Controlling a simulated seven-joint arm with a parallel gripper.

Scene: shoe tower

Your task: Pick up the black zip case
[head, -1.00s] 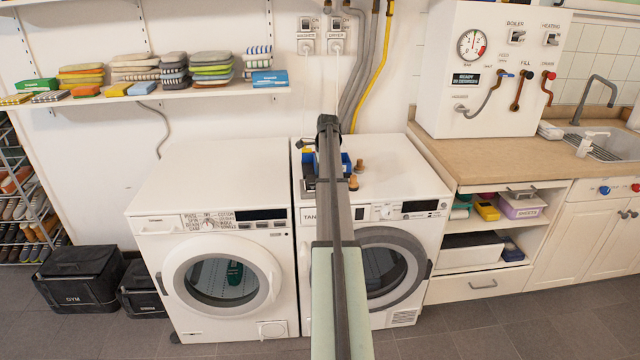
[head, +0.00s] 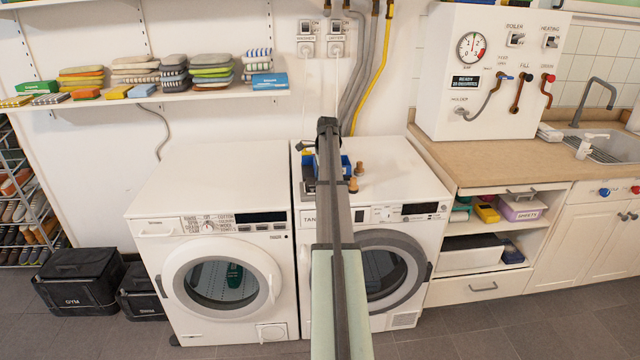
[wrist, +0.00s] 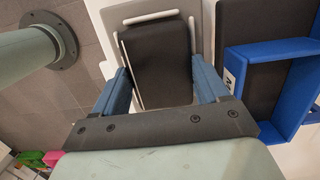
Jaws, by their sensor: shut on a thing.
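The black zip case (wrist: 158,55) shows in the wrist view as a dark flat block with a pale line along its left side. My gripper (wrist: 162,82) has its two blue fingers on either side of the case and is shut on it. In the head view my own arm hides most of the gripper and the case, above the dryer top (head: 405,175). I cannot tell how high the case is above what lies under it.
A blue-walled tray (wrist: 288,130) with a dark inside lies right of the gripper. Brown knobs (head: 359,168) stand on the dryer beside it. The washer top (head: 215,175) is clear. A shelf (head: 190,96) with folded cloths hangs above.

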